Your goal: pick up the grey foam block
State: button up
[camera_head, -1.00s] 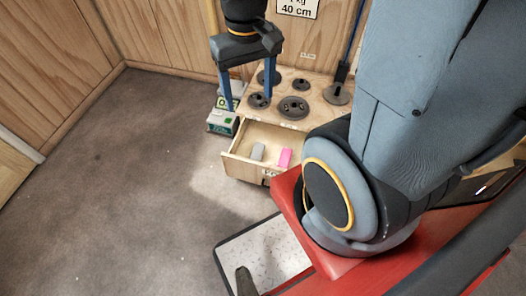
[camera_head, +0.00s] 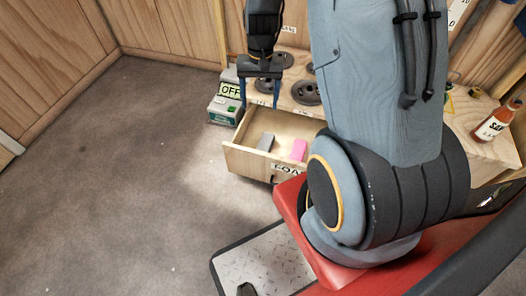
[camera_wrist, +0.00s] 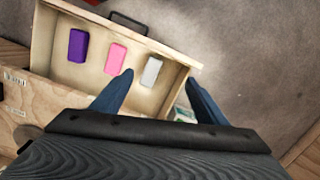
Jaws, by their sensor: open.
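The grey foam block (camera_head: 266,142) lies in the open drawer (camera_head: 243,158), at its left side in the head view. In the wrist view the grey block (camera_wrist: 152,71) is the rightmost of three blocks, near the drawer's end wall. My gripper (camera_head: 262,98) is open and empty, its blue fingers pointing down above the drawer's back-left part. In the wrist view the fingers (camera_wrist: 156,92) are spread, with the grey block ahead of and between them, apart from both.
A pink block (camera_head: 298,150) lies beside the grey one, and a purple block (camera_wrist: 78,46) shows in the wrist view. The cabinet top holds dark discs (camera_head: 306,92). A green-and-grey box (camera_head: 222,110) stands left of the drawer. The carpet (camera_head: 110,190) at left is clear.

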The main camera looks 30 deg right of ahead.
aim_at(265, 143)
jog(key=w+d+f+m+b, duration=0.1)
jog(key=d+f+b, duration=0.1)
jog(key=f, duration=0.6)
jog(key=w+d+f+m+b, duration=0.1)
jog(key=w+f+b, duration=0.1)
jog(key=f+b, duration=0.3)
jog(key=w+d+f+m+b, duration=0.1)
jog(key=w+d+f+b, duration=0.1)
jog(key=f, duration=1)
jog(key=shift+w+d+f+b, duration=0.1)
jog(key=shift+w+d+b, duration=0.15)
jog(key=shift+b, duration=0.4)
jog(key=shift+s+a+f+b, duration=0.15)
jog(key=shift+f+b, duration=0.45)
jog(key=shift+f, duration=0.65)
jog(key=shift+s+a+f+b, duration=0.15)
jog(key=shift+f+b, duration=0.45)
jog(key=shift+f, duration=0.7)
jog(key=shift+s+a+f+b, duration=0.15)
jog(key=shift+f+b, duration=0.45)
jog(key=shift+f, duration=0.65)
jog(key=shift+r, duration=0.1)
jog(key=shift+c, duration=0.4)
jog(key=c, duration=1.1)
